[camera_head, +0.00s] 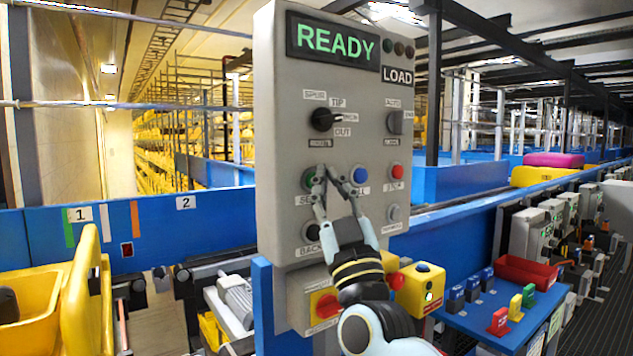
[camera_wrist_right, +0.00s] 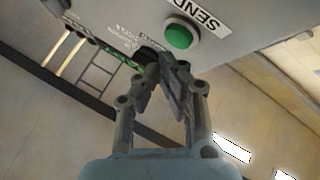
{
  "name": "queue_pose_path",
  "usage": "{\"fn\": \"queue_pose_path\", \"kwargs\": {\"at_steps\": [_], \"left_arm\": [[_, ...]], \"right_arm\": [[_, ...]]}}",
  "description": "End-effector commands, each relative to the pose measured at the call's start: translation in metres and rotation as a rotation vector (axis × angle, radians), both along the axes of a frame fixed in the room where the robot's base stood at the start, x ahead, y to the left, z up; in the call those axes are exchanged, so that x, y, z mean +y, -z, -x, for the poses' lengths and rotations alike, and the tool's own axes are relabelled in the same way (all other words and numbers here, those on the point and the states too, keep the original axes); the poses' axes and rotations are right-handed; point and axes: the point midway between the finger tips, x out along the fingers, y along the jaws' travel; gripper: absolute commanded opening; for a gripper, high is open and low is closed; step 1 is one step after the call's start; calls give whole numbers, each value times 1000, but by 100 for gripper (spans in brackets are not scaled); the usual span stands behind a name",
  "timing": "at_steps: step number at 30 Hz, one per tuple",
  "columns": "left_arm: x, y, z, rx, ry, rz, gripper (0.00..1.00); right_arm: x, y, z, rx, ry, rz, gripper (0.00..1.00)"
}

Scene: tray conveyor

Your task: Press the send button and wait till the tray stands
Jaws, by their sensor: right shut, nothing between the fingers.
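The grey control panel (camera_head: 285,130) stands upright in front of me, and its display (camera_head: 334,41) reads READY in green. The green send button (camera_head: 308,178) is on its left side, partly covered by my fingers. My right gripper (camera_head: 324,172) is shut and empty, its tips close to that button. In the right wrist view the green button (camera_wrist_right: 178,36) sits beside the SEND label (camera_wrist_right: 200,15), and the fingertips (camera_wrist_right: 160,60) are just beside it; I cannot tell whether they touch. A yellow tray (camera_head: 40,300) is at the lower left, cut off by the frame. My left gripper is not in view.
A blue button (camera_head: 360,175) and a red button (camera_head: 396,171) sit right of the green one. A yellow box (camera_head: 424,290) and a blue shelf (camera_head: 490,325) with small coloured items lie right of my arm.

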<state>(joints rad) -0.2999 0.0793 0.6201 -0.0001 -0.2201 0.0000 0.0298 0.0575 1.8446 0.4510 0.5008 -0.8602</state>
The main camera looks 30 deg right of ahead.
Motion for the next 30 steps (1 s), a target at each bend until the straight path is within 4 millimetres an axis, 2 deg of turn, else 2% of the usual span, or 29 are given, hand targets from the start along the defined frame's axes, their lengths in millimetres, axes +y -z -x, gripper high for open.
{"fn": "queue_pose_path", "kwargs": {"at_steps": [30], "left_arm": [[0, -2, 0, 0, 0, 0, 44]], "right_arm": [[1, 0, -8, 0, 0, 0, 0]]}}
